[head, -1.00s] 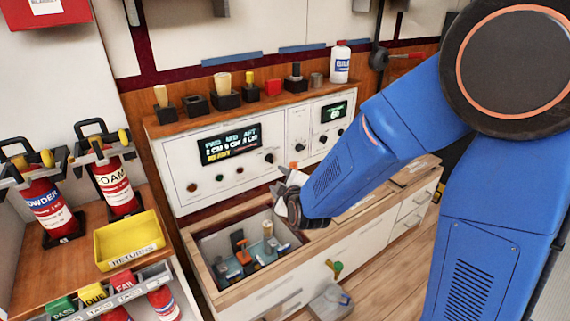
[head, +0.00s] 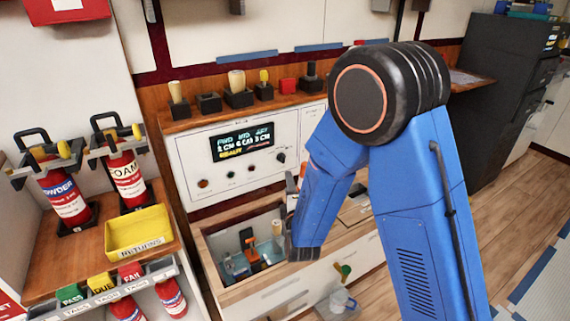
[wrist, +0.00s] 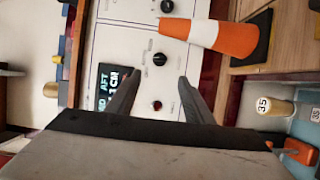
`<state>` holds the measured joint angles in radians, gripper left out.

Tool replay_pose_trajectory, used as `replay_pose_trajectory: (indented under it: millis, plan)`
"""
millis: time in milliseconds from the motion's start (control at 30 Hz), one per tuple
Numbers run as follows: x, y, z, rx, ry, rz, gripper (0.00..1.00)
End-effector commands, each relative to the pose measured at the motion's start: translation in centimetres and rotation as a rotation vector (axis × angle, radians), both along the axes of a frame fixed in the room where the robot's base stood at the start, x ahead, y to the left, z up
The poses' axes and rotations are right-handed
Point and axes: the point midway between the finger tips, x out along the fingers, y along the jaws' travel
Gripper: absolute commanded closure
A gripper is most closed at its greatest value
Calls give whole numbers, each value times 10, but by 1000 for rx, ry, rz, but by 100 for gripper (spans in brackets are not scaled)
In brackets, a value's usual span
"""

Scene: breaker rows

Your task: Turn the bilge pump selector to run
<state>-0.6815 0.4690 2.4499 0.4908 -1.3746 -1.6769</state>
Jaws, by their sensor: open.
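A round black selector knob (head: 281,158) sits on the white panel, right of a lit display (head: 241,142) reading FWD, MID, AFT. In the wrist view this knob (wrist: 160,59) shows just beyond the fingertips, with small print around it that I cannot read. My gripper (wrist: 158,80) is open and empty, its two fingers pointing at the panel on either side of the line to the knob. They appear apart from it. In the head view the fingers are mostly hidden behind my blue arm.
An orange and white cone (wrist: 222,37) stands on the counter close to the fingers. A red button (wrist: 157,105) is near the knob, and another black knob (wrist: 167,6) lies beyond. An open drawer (head: 226,290) holds several items below. Stamps line the panel's top shelf.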

Motion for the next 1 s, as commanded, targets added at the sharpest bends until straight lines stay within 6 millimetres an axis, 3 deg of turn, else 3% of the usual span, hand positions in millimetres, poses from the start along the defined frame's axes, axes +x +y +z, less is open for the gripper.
replay_pose_trajectory:
  millis: [600,800,1000]
  plan:
    - [107,21,0,2,1,-1,53]
    - [131,27,-1,2,2,0,53]
    - [142,29,0,2,1,0,53]
